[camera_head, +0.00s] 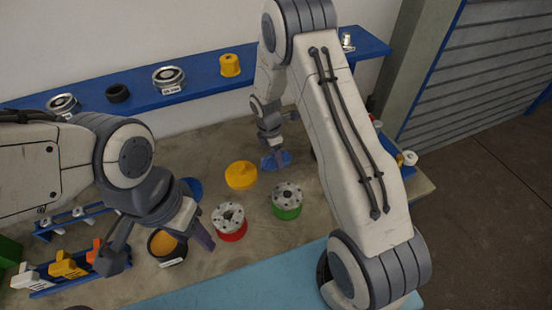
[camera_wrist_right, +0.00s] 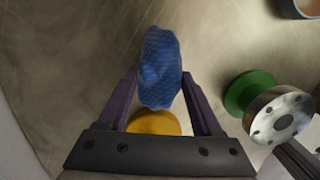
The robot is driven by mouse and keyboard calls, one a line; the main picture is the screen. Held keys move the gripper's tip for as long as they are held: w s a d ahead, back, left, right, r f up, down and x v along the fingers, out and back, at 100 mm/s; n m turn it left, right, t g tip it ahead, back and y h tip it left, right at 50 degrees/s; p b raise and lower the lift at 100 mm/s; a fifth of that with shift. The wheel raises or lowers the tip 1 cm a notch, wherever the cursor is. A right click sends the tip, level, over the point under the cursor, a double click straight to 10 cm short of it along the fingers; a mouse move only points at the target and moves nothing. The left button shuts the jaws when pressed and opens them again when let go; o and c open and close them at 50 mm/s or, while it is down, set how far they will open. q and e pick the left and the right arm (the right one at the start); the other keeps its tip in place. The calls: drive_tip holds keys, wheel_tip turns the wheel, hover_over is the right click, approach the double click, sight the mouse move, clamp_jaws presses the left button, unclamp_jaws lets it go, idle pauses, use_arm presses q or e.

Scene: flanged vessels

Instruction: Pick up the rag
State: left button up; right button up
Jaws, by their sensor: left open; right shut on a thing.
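The rag (camera_head: 277,161) is blue and bunched up, at the back middle of the table in the head view. My right gripper (camera_head: 273,152) is shut on it from above. In the right wrist view the rag (camera_wrist_right: 160,68) shows as a dotted blue bundle between the fingertips of my right gripper (camera_wrist_right: 160,85). I cannot tell whether it is clear of the table. My left gripper (camera_head: 160,248) is open and empty at the front left, over a dark round container (camera_head: 167,262) with yellow inside.
A yellow round part (camera_head: 241,175) lies left of the rag. A green-based flange (camera_head: 287,201) and a red-based flange (camera_head: 229,222) stand nearer. A blue shelf (camera_head: 205,75) with several parts runs along the wall. A blue tool rack (camera_head: 60,275) stands at the left.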

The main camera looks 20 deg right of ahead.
wheel_tip(320, 180, up, 3)
drive_tip(key=shift+f+b, duration=0.1)
drive_tip(key=shift+b, duration=0.35)
drive_tip(key=s+d+r+b, duration=0.2)
drive_tip(key=s+d+r, duration=0.4)
drive_tip(key=s, duration=0.3)
drive_tip(key=shift+s+d+r, duration=0.2)
drive_tip(key=shift+s+r, duration=0.2)
drive_tip(key=shift+r, duration=0.2)
